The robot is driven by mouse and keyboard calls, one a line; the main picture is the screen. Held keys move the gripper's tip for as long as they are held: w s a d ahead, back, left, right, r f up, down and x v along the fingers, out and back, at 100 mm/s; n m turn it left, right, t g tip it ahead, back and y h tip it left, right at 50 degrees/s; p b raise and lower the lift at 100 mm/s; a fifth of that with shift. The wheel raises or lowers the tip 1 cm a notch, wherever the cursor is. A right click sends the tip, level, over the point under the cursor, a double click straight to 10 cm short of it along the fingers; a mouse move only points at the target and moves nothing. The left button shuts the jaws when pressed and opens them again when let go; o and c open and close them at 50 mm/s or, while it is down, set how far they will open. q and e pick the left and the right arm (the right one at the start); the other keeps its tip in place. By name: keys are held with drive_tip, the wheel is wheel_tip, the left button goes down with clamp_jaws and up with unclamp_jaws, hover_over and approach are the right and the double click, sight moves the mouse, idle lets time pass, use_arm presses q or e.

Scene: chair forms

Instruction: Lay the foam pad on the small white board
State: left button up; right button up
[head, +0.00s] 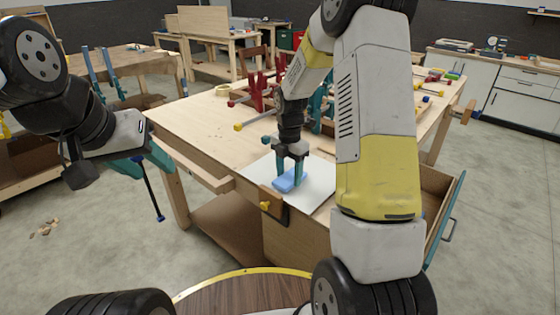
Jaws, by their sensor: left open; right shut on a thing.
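The blue foam pad (286,184) is between the teal fingers of my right gripper (290,177), which is shut on it. The pad is over the small white board (319,181), toward its left front part. I cannot tell whether the pad touches the board or hangs just above it. The board lies flat on the wooden bench near its front edge, and my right arm hides its right side. My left gripper (145,163) is open and empty, off the left edge of the bench, well away from the pad.
Red clamps (259,90) stand behind. An open drawer (436,196) juts out at right. The bench's left part is clear.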

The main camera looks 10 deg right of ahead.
drive_tip(key=shift+f, duration=0.25)
idle(0.4)
drive_tip(key=o, duration=1.4)
